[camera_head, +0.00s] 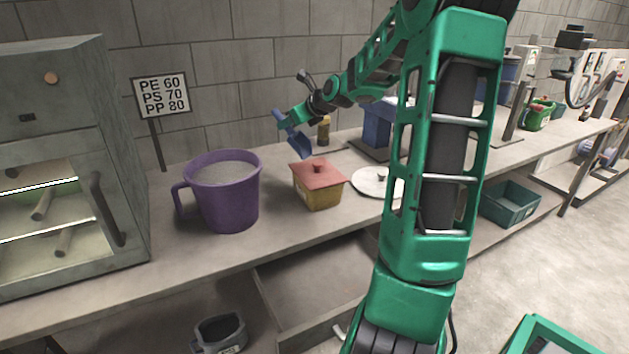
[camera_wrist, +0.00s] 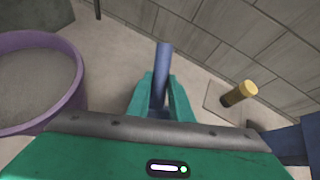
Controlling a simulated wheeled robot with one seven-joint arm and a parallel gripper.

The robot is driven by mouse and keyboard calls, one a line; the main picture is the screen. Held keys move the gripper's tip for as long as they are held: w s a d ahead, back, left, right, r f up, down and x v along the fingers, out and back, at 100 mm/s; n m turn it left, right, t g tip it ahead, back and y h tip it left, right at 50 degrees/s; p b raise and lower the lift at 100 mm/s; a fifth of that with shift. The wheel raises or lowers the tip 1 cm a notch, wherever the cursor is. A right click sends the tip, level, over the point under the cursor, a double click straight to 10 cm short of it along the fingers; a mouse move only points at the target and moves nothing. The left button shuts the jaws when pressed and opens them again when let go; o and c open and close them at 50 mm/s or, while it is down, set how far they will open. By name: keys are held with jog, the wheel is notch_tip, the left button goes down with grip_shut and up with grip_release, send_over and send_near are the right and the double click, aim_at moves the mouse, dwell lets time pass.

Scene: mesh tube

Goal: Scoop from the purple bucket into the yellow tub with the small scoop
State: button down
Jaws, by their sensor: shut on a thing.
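The purple bucket (camera_head: 228,205) stands upright on the bench, filled close to the rim with pale grey material. Its rim and contents also show at the left of the wrist view (camera_wrist: 72,105). My gripper (camera_head: 287,119) is above the bench behind the tub. It is shut on the blue scoop (camera_head: 298,142), which hangs tilted. In the wrist view the scoop's blue handle (camera_wrist: 163,70) is between my green fingers (camera_wrist: 161,100). The scoop's inside is hidden.
A grey oven-like cabinet (camera_head: 58,140) is at the left, with a sign (camera_head: 161,94) behind the bucket. A white round lid (camera_head: 370,184) lies right of the tub. A brass cylinder (camera_head: 323,131) and a blue box (camera_head: 378,128) stand behind. Bare bench lies in front of the tub.

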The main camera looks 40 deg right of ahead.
jog(key=w+a+f+g+b, duration=0.1)
jog(key=w+f+g, duration=0.1)
jog(key=w, duration=0.3)
jog(key=w+a+f+g+h+b, duration=0.1)
jog(key=w+f+g, duration=0.2)
jog(key=w+g, duration=0.1)
jog(key=shift+w+a+f+n+g, duration=0.3)
jog(key=shift+w+n+g, duration=0.1)
jog(key=shift+w, duration=0.35)
dwell(0.4)
